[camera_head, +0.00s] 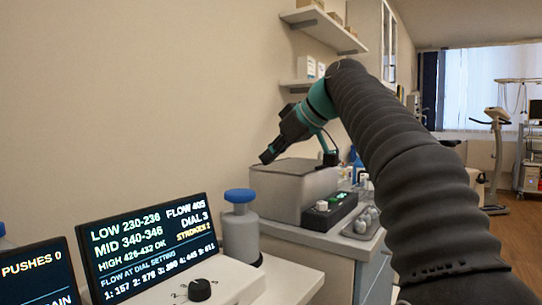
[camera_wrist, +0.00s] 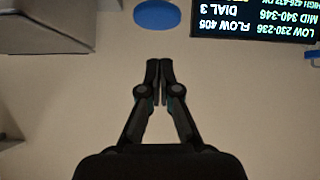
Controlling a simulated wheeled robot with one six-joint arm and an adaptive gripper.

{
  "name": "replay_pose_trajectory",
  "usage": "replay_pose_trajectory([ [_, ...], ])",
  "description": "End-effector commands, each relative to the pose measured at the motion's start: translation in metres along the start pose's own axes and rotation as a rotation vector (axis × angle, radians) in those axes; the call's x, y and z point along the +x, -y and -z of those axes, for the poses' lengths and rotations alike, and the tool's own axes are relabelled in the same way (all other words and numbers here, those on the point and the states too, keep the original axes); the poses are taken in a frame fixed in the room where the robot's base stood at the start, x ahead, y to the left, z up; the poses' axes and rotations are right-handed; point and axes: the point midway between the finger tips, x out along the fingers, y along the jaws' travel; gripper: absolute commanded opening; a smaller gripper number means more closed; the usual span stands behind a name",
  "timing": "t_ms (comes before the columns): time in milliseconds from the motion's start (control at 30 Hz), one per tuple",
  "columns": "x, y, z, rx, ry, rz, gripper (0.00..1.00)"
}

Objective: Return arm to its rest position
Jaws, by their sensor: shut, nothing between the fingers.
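My arm (camera_head: 400,160), in a black ribbed sleeve, rises from the lower right of the head view and bends down to the left at a teal joint. My gripper (camera_head: 265,158) hangs out to the left, near the upper left edge of the grey box in that view. In the wrist view my gripper (camera_wrist: 159,66) has its two black fingers together with nothing between them. The beige wall or surface behind the fingers looks bare.
A grey box (camera_head: 295,193) stands on the counter with a green-lit device (camera_head: 330,210) before it. A blue-capped canister (camera_head: 240,230), a dial unit (camera_head: 199,290) and a display (camera_head: 150,245) reading FLOW 405, DIAL 3 stand nearer. Wall shelves (camera_head: 325,28) hang above.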

Motion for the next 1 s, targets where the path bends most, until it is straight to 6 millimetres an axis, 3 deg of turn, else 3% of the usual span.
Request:
replay_pose_trajectory([
  [267,0.000,-0.001,0.001,0.027,-0.002,-0.002,0.00],
  [367,0.000,-0.006,0.003,0.089,-0.014,-0.027,0.00],
  [433,0.010,-0.017,-0.006,0.166,-0.003,-0.053,0.00],
  [533,0.033,-0.032,-0.030,0.278,0.040,-0.080,0.00],
  [700,0.056,-0.040,-0.075,0.431,0.110,-0.132,0.00],
  [867,0.067,-0.031,-0.130,0.569,0.186,-0.200,0.00],
  [1000,0.067,-0.010,-0.184,0.669,0.248,-0.269,0.00],
])
